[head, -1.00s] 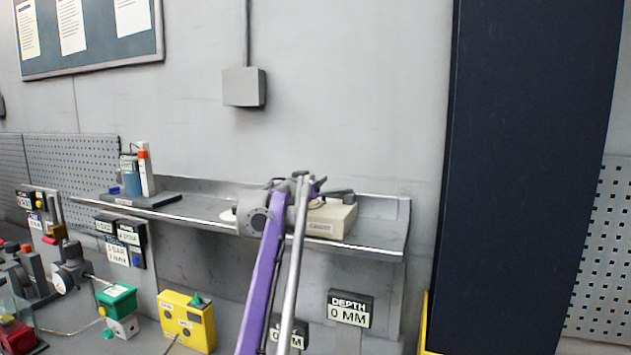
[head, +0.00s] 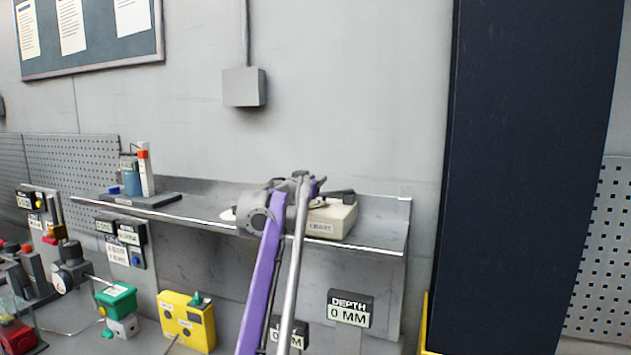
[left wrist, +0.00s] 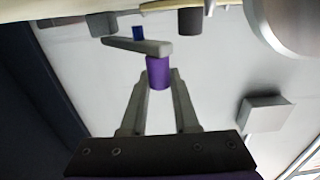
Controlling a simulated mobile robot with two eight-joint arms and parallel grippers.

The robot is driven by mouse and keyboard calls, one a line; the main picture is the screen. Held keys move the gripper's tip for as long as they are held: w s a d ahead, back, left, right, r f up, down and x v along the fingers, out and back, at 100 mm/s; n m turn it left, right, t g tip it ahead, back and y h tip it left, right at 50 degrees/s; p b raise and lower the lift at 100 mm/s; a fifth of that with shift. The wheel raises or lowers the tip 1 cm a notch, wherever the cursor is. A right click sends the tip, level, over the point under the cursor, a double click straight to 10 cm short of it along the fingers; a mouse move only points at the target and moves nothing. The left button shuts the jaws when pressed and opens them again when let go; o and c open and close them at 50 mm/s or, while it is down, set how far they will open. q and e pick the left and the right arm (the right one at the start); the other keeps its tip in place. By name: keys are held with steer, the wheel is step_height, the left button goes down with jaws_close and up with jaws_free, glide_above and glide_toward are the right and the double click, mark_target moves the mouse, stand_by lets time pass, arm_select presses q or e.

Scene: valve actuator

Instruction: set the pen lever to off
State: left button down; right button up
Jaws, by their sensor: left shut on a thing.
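The cream chart recorder (head: 336,219), with a small label on its front, sits on the shelf and is partly hidden behind my left arm. My left gripper (head: 313,186) is over the recorder in the head view. In the left wrist view my left gripper (left wrist: 161,88) is shut on the purple knob (left wrist: 158,71) at the end of the grey pen lever (left wrist: 133,45). A small blue piece (left wrist: 138,33) shows just beyond the lever. I cannot read any off marking by the lever. My right gripper is in neither view.
The metal shelf (head: 385,238) runs along the wall; its right end is clear. A stand with a blue container (head: 132,180) is at its left. Below are a depth display (head: 350,309), a yellow box (head: 187,322) and a green box (head: 116,299). A dark panel (head: 530,170) stands at right.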

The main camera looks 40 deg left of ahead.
arm_select(q)
steer(key=shift+s+d, duration=0.1)
steer(key=shift+d, duration=0.15)
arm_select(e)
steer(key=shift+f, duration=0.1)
arm_select(q)
steer(key=shift+s+d, duration=0.35)
steer(key=shift+d, duration=0.55)
steer(key=shift+s+d+b, duration=0.2)
steer(key=shift+d+b, duration=0.15)
steer(key=shift+d, duration=0.85)
steer(key=shift+w+d, duration=0.1)
steer(key=shift+d, duration=0.75)
steer(key=shift+w+d, duration=0.25)
steer(key=shift+d, duration=0.65)
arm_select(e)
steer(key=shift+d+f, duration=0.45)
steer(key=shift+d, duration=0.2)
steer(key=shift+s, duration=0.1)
arm_select(q)
steer(key=c, duration=0.7)
jaws_free()
steer(key=shift+o, duration=0.2)
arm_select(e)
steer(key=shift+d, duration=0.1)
